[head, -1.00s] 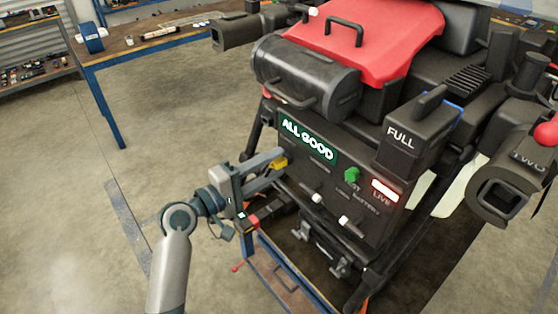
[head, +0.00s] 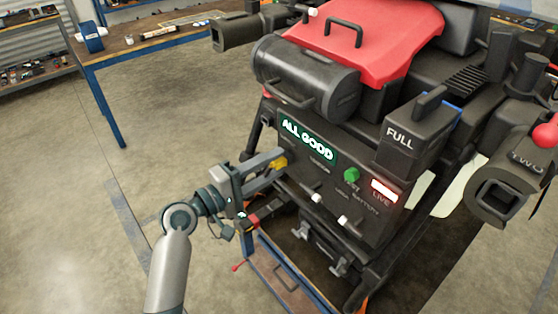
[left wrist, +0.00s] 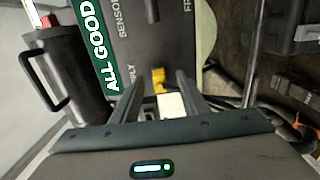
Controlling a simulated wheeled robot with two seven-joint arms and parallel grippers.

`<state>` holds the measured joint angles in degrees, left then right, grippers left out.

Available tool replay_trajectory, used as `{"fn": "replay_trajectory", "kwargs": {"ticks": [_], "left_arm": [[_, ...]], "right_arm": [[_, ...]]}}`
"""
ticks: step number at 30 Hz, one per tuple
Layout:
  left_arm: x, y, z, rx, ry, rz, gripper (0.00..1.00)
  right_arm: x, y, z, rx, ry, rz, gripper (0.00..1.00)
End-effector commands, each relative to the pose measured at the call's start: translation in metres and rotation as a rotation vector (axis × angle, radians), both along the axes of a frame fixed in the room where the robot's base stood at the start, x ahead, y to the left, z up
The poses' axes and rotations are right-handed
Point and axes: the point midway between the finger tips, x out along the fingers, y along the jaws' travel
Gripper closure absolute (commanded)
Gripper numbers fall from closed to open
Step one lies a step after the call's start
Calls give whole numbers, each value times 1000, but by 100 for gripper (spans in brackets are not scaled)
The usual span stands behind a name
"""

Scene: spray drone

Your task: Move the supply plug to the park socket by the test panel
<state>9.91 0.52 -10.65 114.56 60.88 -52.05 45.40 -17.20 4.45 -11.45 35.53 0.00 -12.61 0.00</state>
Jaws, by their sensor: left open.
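The yellow supply plug (head: 279,162) is at the left side of the drone's dark front panel, below the lit ALL GOOD sign. In the left wrist view the yellow plug (left wrist: 159,79) shows between the fingertips, with a pale block (left wrist: 171,105) nearer the palm. My left gripper (head: 281,164) is open, with its fingers on either side of the plug; I cannot tell if they touch it. I cannot make out the park socket. My right gripper is out of view.
The ALL GOOD test panel (head: 308,140) is just above the plug. A green knob (head: 351,175), white-tipped switches (head: 316,197) and a red LIVE light (head: 384,190) are to the right. A blue-framed stand (head: 290,278) is below.

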Motion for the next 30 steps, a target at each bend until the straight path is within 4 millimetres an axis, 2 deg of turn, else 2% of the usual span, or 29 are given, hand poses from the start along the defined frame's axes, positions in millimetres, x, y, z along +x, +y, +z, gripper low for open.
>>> {"fn": "replay_trajectory", "kwargs": {"ticks": [21, 26, 30], "left_arm": [[0, 0, 0, 0, 0, 0, 59], [0, 0, 0, 0, 0, 0, 98], [0, 0, 0, 0, 0, 0, 100]], "right_arm": [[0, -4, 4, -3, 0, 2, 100], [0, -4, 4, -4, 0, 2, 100], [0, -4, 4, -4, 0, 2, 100]]}}
